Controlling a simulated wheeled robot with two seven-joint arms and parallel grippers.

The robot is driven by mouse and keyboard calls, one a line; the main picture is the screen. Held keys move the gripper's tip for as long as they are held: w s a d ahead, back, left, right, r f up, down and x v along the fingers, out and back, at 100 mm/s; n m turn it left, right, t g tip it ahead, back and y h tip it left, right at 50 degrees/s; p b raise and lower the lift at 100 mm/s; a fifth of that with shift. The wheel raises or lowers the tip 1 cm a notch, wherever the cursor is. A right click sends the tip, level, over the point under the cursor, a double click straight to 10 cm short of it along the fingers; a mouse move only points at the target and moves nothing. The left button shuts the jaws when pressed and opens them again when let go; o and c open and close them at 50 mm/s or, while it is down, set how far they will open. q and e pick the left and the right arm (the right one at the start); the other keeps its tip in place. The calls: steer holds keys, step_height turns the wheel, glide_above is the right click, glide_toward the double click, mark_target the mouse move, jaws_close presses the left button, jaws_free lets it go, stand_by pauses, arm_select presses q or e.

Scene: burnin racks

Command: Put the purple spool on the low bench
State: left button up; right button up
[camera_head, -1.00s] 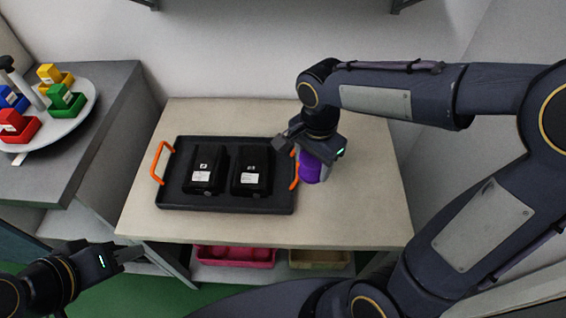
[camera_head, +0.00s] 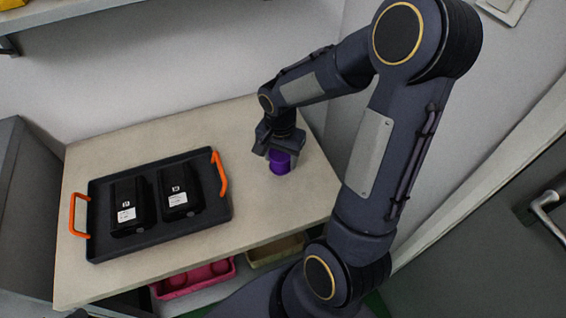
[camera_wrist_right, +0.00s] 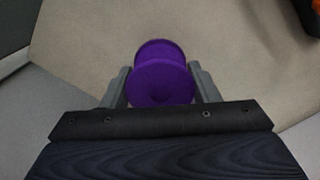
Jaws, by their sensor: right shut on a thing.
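The purple spool (camera_head: 280,163) is at the right part of the pale table (camera_head: 310,190), to the right of the tray. My right gripper (camera_head: 277,150) is over it from above, and its fingers hide the spool's upper part. In the right wrist view the purple spool (camera_wrist_right: 162,75) sits between the two grey fingers of my right gripper (camera_wrist_right: 163,88), which is shut on it. I cannot tell whether the spool still touches the tabletop. My left gripper is out of view. I cannot say for sure which surface is the low bench.
A dark tray (camera_head: 150,237) with orange handles holds two black boxes on the table. A pink bin (camera_head: 195,279) and a tan bin (camera_head: 277,250) are under the table. A shelf (camera_head: 70,32) is on the wall. A grey door with a handle (camera_head: 548,203) is at right.

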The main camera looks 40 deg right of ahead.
mark_target(283, 165)
steer(key=f, duration=0.1)
steer(key=d+f, duration=0.1)
steer(key=f, duration=0.1)
steer(key=shift+f, duration=0.25)
steer(key=shift+a+f, duration=0.1)
steer(key=shift+f, duration=0.15)
steer(key=shift+f+b, duration=0.15)
steer(key=shift+b, duration=0.2)
steer(key=o, duration=1.1)
